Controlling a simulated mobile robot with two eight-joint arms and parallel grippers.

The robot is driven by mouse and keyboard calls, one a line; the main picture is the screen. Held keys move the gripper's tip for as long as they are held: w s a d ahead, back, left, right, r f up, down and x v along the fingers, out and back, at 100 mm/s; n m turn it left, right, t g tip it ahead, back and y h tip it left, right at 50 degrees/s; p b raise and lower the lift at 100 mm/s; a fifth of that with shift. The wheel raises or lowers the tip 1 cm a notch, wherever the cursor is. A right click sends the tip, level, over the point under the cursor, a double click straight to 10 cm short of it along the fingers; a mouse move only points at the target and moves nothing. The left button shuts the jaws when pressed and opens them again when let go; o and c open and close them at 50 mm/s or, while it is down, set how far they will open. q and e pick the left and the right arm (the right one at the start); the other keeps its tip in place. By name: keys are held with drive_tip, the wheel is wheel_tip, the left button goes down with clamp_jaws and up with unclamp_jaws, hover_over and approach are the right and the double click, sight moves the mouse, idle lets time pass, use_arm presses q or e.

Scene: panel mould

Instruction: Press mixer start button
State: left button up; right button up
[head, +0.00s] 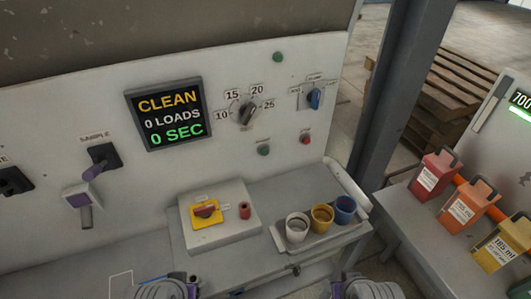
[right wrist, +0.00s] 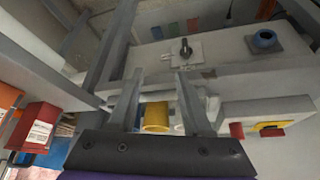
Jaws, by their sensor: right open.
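The pale control panel in the head view carries a green button (head: 278,57) at the top, another green button (head: 264,150) lower down and a red button (head: 305,139) to its right. I cannot read which one starts the mixer. A dark screen (head: 168,113) reads CLEAN, 0 LOADS, 0 SEC. My right gripper (right wrist: 158,83) is open in the right wrist view, with nothing held; a yellow cylinder (right wrist: 155,117) shows beyond its fingers. Only parts of my arms show at the head view's bottom edge, away from the panel buttons. My left gripper's fingers are out of view.
A dial (head: 246,114) marked 10 to 25 and a blue switch (head: 314,98) are on the panel. A raised box (head: 236,234) holds a red knob on yellow. A tray (head: 348,234) holds white, yellow and blue cups. A grey post (head: 406,80) separates it from containers on the right bench.

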clamp_jaws()
idle(1.5)
